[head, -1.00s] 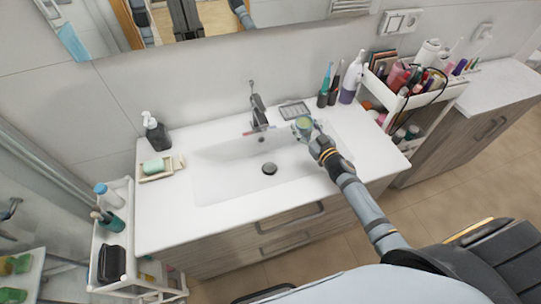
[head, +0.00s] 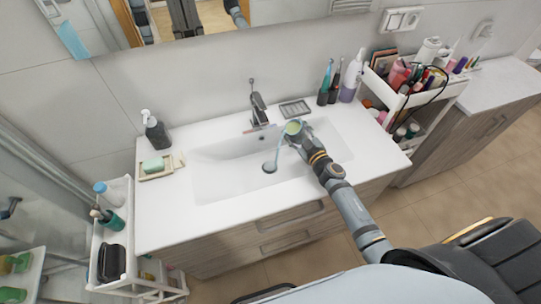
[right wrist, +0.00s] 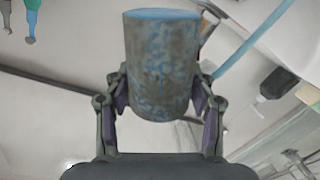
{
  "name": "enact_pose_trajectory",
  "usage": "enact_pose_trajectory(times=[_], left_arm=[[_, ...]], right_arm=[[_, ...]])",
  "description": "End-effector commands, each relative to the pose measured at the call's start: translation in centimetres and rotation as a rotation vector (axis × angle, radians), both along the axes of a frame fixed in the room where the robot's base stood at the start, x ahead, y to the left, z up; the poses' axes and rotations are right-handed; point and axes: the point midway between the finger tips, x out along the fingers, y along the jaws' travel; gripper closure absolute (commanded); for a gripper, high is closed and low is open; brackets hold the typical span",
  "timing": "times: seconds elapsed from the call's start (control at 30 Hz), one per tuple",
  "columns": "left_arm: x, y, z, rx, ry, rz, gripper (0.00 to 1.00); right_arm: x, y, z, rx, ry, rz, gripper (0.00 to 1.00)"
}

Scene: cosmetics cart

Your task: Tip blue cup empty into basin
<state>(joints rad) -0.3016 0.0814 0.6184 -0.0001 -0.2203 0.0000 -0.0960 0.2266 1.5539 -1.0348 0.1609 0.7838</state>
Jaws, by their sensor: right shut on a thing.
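The blue cup (head: 293,128) is in my right gripper (head: 298,136), above the right part of the white basin (head: 222,178). In the head view the cup is small, with a pale greenish-yellow inside showing, and looks tilted to the left. A thin light-blue streak (head: 278,150) curves from the cup down to the drain, like poured liquid. In the right wrist view the mottled blue-grey cup (right wrist: 160,65) sits between both fingers of the gripper (right wrist: 162,100). How much is left inside cannot be seen. My left gripper is not in view.
The faucet (head: 259,110) stands behind the basin. A soap dish (head: 157,167) and dark dispenser (head: 155,132) are at left. A wire dish (head: 295,108), toothbrush cups (head: 327,92) and white-purple bottle (head: 351,78) are at back right. Carts (head: 117,205) flank the counter.

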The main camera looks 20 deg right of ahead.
Motion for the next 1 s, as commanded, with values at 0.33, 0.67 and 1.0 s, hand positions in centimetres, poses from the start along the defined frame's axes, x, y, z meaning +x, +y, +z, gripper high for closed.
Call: enact_pose_trajectory(times=[0.33,0.67,1.0], left_arm=[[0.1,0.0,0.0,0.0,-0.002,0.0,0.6],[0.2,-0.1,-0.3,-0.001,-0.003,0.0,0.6],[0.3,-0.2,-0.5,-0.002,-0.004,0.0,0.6]], right_arm=[[-0.3,0.5,-0.1,-0.045,-0.004,-0.002,0.84],[-0.3,1.3,-0.6,-0.117,-0.006,-0.001,0.84],[-0.3,2.0,-1.1,-0.195,-0.008,-0.001,0.84]])
